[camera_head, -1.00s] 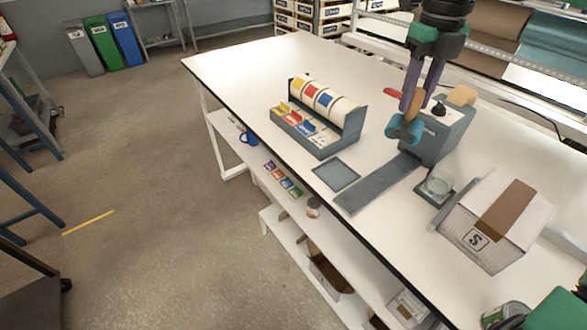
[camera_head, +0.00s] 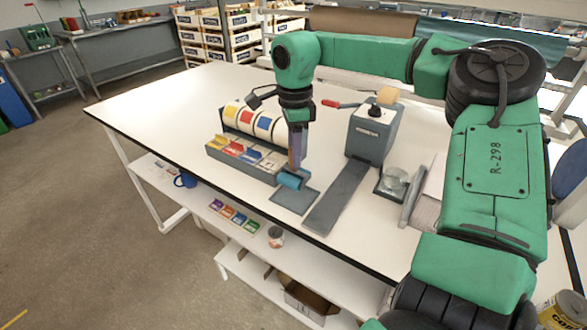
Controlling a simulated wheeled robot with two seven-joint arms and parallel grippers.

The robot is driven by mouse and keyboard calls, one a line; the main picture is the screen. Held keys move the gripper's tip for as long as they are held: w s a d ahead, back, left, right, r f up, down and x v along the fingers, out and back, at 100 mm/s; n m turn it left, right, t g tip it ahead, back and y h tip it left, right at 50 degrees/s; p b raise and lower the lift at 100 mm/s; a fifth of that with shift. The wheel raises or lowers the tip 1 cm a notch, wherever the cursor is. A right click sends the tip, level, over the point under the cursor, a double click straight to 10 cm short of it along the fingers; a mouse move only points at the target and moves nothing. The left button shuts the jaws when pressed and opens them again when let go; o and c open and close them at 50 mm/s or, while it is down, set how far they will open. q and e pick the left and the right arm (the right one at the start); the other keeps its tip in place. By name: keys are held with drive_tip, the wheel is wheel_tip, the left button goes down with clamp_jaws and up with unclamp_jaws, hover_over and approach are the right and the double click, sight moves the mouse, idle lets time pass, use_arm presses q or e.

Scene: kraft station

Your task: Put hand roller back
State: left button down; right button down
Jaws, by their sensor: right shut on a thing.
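The hand roller shows its blue-teal cylinder (camera_head: 291,180) at the lower end of my right gripper (camera_head: 296,158). My right gripper points down and is shut on the roller; the fingers hide most of its handle. The roller is over the back part of a flat grey square pad (camera_head: 294,202) on the white table. I cannot tell whether it touches the pad. My left gripper is not in view.
A label dispenser (camera_head: 240,150) with coloured rolls stands close left of the roller. A grey tape machine (camera_head: 372,132) with a long plate (camera_head: 335,200) is on the right, beside a glass jar (camera_head: 394,182). The white table (camera_head: 160,105) is clear at the left.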

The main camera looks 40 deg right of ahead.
drive_tip(key=f+p, duration=0.1)
drive_tip(key=f, duration=0.3)
drive_tip(key=shift+s+f, duration=0.15)
drive_tip(key=shift+s, duration=0.05)
drive_tip(key=shift+f, duration=0.3)
drive_tip(key=shift+w+f+b, duration=0.1)
drive_tip(key=shift+f+b, duration=0.1)
drive_tip(key=shift+b, duration=0.1)
drive_tip(key=c, duration=0.6)
unclamp_jaws()
drive_tip(key=shift+r, duration=0.1)
drive_tip(key=shift+o, duration=0.2)
drive_tip(key=shift+r, duration=0.3)
wheel_tip(320, 180, up, 12)
drive_tip(key=shift+f+b, duration=0.15)
drive_tip(key=shift+b, duration=0.45)
